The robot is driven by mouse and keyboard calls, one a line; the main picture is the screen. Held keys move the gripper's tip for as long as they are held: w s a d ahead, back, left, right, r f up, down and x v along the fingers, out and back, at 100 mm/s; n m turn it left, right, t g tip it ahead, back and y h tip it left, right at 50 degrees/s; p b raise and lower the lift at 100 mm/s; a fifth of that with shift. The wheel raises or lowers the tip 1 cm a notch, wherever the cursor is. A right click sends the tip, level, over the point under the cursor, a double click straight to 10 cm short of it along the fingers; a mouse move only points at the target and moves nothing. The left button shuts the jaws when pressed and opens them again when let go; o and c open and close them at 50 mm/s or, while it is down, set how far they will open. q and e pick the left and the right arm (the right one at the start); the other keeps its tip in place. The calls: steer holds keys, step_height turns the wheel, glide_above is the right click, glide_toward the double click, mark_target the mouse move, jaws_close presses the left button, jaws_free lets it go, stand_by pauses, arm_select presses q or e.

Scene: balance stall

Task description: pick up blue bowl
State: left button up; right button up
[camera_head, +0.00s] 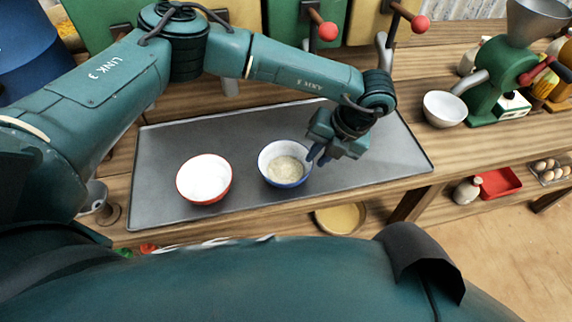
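The blue bowl (284,181) stands upright on the grey mat (365,195), with pale grainy contents inside. My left gripper (317,158) is at the bowl's right side, its fingers pointing down at the rim. One finger shows just outside the rim; whether the other is inside the bowl or whether they touch it, I cannot tell. A red bowl (203,197) with white contents stands on the mat to the left of the blue bowl. My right gripper is not in view.
A white bowl (444,108) stands by a green grinder (497,75) at the right. Dispensers with red-knobbed levers (328,31) stand behind the mat. A red tray (499,183) and a round tan dish (341,217) are lower down. The mat's right part is clear.

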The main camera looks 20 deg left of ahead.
mark_target(306, 168)
arm_select(q)
steer(key=shift+p+x, duration=0.75)
steer(key=shift+x, duration=2.35)
steer(key=shift+s, duration=0.2)
steer(key=shift+c, duration=0.2)
jaws_close()
steer(key=shift+r, duration=0.15)
